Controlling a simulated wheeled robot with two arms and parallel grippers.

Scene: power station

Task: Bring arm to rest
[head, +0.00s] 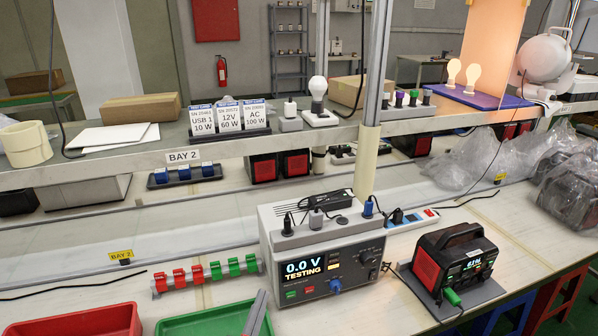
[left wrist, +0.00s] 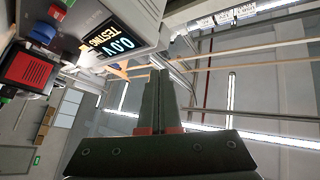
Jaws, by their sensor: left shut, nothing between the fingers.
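My left gripper (head: 258,313) shows only as grey fingertips at the bottom edge of the head view, between the green tray and the testing unit. In the left wrist view its two dark fingers (left wrist: 160,100) are together with nothing between them. The grey testing unit (head: 325,258) stands just right of and beyond the fingertips, its screen reading "0.0 V TESTING". It also shows in the left wrist view (left wrist: 110,35), tilted, at upper left. The gripper appears apart from it. My right gripper is not in view.
A green tray (head: 200,322) and a red tray (head: 85,322) lie at the front left. A rack of red and green clips (head: 205,273) sits behind them. A black and red power pack (head: 455,262) stands right of the testing unit. A shelf (head: 230,140) runs above the bench.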

